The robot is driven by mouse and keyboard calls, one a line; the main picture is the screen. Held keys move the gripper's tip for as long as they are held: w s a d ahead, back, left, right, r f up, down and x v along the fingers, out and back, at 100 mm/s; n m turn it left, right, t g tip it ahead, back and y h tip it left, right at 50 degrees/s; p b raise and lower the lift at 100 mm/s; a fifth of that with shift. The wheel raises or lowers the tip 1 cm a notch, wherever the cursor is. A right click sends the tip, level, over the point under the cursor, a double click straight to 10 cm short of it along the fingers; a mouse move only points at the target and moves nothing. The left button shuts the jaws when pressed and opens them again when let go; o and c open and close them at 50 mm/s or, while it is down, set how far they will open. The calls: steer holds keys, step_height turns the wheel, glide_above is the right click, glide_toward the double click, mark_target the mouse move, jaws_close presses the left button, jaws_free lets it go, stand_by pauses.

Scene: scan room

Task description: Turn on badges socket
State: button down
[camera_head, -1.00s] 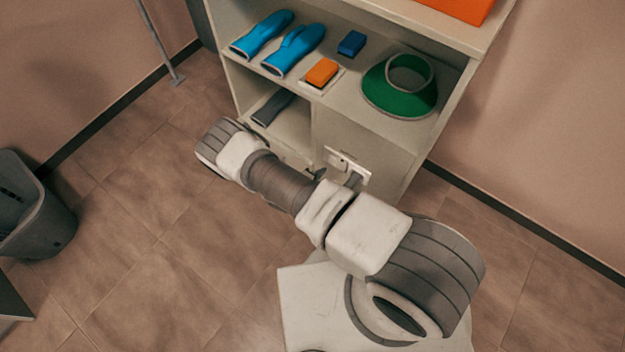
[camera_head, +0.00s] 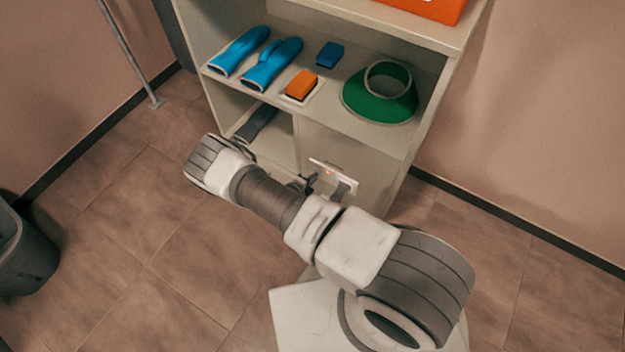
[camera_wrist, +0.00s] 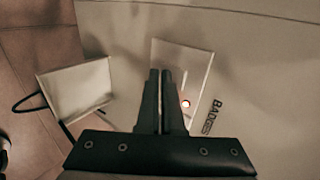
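The badges socket is a pale plate (camera_head: 347,190) on the lower right panel of the shelf unit. In the wrist view the socket plate (camera_wrist: 190,62) stands beside the printed label "BADGES" (camera_wrist: 211,116). A small light on it (camera_wrist: 186,103) glows red with a bright centre, just right of my fingers. My gripper (camera_wrist: 160,74) has its two dark fingers together with only a thin gap, empty, over the plate and hiding part of it. I cannot tell whether they touch it. In the head view my gripper (camera_head: 311,181) is a small dark shape beside the plate, mostly hidden by my arm.
A pale box-like piece (camera_wrist: 75,90) with a dark cord is left of my fingers in the wrist view. The shelf above holds blue gloves (camera_head: 272,64), an orange block (camera_head: 301,84), a blue block (camera_head: 330,54) and a green ring-shaped item (camera_head: 378,100). A grey bin (camera_head: 28,255) stands left.

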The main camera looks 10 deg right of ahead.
steer(key=shift+w+d+r, duration=0.1)
steer(key=shift+w+d, duration=0.15)
steer(key=shift+d, duration=0.15)
steer(key=shift+d+r+p, duration=0.15)
steer(key=shift+r+p, duration=0.5)
steer(key=shift+r, duration=0.2)
steer(key=shift+s, duration=0.1)
steer(key=s+a+f+p+v, duration=0.1)
steer(key=f+p+v, duration=0.1)
steer(key=v, duration=1.1)
steer(key=shift+s+a+p, duration=0.2)
steer(key=shift+a+p, duration=0.25)
steer(key=shift+p, duration=0.15)
steer(key=shift+a+r, duration=0.1)
steer(key=shift+a, duration=0.05)
